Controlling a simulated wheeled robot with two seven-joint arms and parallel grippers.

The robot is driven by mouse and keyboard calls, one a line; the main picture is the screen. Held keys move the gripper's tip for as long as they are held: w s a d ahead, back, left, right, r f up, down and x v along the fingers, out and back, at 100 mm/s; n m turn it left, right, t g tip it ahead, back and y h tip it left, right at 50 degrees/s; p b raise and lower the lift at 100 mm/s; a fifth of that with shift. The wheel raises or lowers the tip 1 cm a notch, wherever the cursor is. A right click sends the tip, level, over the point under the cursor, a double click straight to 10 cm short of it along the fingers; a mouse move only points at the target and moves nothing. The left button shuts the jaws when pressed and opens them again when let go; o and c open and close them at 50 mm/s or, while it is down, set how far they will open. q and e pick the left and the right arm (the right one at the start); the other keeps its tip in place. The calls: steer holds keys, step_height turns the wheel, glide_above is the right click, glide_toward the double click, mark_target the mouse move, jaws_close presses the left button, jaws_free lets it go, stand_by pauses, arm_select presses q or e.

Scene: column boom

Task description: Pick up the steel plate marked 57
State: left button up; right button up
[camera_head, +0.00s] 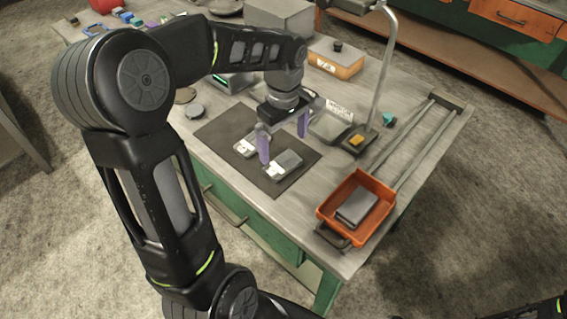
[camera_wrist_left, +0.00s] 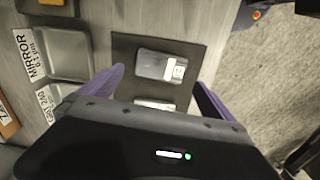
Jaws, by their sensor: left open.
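Two steel plates with white labels lie on a dark mat (camera_head: 222,132). One plate (camera_head: 288,162) is nearer the mat's right side, the other plate (camera_head: 245,147) nearer its left. The numbers are too small to read, so I cannot tell which is 57. My left gripper (camera_head: 283,138), with purple fingers, is open and empty above the mat. In the left wrist view, one plate (camera_wrist_left: 152,65) lies beyond and between the fingers (camera_wrist_left: 159,80); the other plate (camera_wrist_left: 155,103) is partly hidden by the gripper body. My right gripper is not in view.
An orange tray (camera_head: 378,182) holding a grey block (camera_head: 356,206) stands at the table's right end, beside two rails. A metal tray (camera_head: 331,127) and a lamp stand (camera_head: 384,70) are right of the mat. An orange-sided box (camera_head: 345,66) stands behind.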

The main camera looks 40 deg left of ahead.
mark_target(283, 163)
arm_select(q)
steer(key=shift+f, duration=0.85)
steer(key=shift+f, duration=0.15)
step_height(283, 163, down, 5)
steer(key=shift+s+a+p, duration=0.1)
steer(key=shift+a+p, duration=0.05)
steer(key=shift+p, duration=0.6)
steer(key=shift+c, duration=0.6)
steer(key=c, duration=1.7)
